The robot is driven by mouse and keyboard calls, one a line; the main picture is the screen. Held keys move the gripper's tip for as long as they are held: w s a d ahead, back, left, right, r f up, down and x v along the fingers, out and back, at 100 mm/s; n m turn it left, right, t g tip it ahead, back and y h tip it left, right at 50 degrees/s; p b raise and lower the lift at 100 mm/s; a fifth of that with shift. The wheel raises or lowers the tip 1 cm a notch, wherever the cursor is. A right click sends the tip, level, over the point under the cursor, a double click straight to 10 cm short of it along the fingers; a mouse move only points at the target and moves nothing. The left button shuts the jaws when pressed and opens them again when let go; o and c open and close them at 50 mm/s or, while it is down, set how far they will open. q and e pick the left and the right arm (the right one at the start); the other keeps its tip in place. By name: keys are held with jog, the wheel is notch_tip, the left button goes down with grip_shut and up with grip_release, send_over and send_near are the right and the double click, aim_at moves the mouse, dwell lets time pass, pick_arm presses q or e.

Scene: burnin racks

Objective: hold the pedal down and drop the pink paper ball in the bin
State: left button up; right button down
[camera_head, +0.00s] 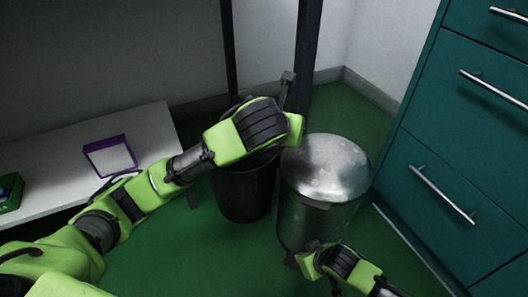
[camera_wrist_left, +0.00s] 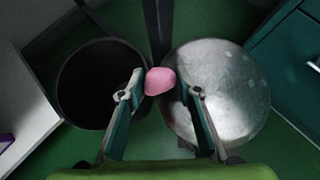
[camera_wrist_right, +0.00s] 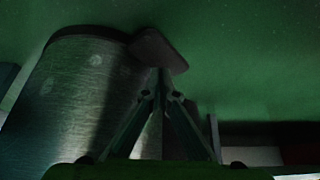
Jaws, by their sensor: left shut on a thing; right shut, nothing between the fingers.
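The pink paper ball (camera_wrist_left: 160,81) is between the fingertips of my left gripper (camera_wrist_left: 159,88), which is shut on it. In the left wrist view it appears over the gap between the metal bin and a black bin. The head view does not show the ball. The metal bin (camera_head: 325,172) stands on the green floor with its domed lid down; the lid also fills the right of the left wrist view (camera_wrist_left: 222,95). The pedal (camera_wrist_right: 158,50), a dark plate, shows at the bin's base. My right gripper (camera_wrist_right: 161,84) is shut and empty, its tips at the pedal; I cannot tell whether it is pressed.
A black open bin (camera_head: 243,195) stands directly left of the metal bin. A dark post (camera_head: 305,60) rises behind them. Teal drawers (camera_head: 450,150) stand close on the right. A white bench (camera_head: 60,185) with a purple-framed item (camera_head: 110,157) is on the left.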

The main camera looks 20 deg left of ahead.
pick_arm(q)
jog(key=s+d+r+m+g+h, duration=0.2)
jog(key=s+d+r+m, duration=0.3)
jog(key=r, duration=0.6)
jog(key=s+d+r+m+g+h, duration=0.25)
jog(key=s+d+r, duration=0.35)
jog(key=r, duration=0.5)
jog(key=w+f, duration=0.3)
jog(key=w, duration=0.3)
jog(key=shift+w+a+f, duration=0.35)
jog(key=shift+a, duration=0.05)
jog(key=shift+m, duration=0.25)
pick_arm(e)
jog(key=shift+f, duration=0.2)
jog(key=shift+f, duration=0.5)
jog(key=shift+f, duration=0.1)
pick_arm(q)
jog(key=shift+r, duration=0.1)
pick_arm(e)
jog(key=shift+f, duration=0.1)
